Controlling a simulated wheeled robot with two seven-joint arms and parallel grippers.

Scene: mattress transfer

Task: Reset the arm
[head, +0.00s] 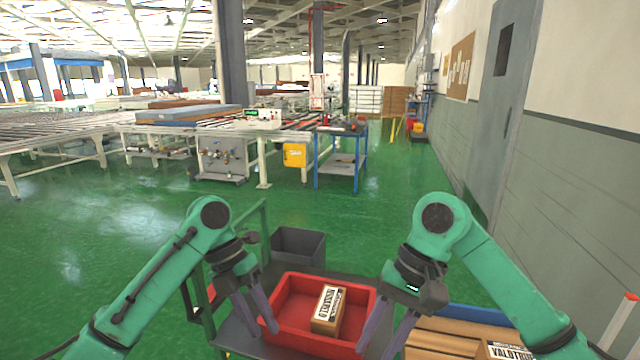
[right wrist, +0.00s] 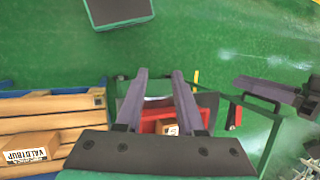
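My left arm comes in from the left in the head view; its gripper (head: 257,328) is empty at the left edge of the red bin, its two fingers apart. My right gripper (head: 382,345) is at the bin's right edge; in the right wrist view its fingers (right wrist: 160,76) are apart with nothing held between them. The red bin (head: 281,291) stands on a dark cart top and holds a brown box (head: 328,312) with a black-and-white label. The right wrist view also shows the left gripper (right wrist: 250,93) at right.
A grey bin (head: 299,245) stands behind the red one. A wooden pallet (head: 440,342) with a labelled box (head: 505,350) is at lower right, near the wall. Roller tables and a blue-framed cart (head: 341,160) stand farther off. Green floor between is clear.

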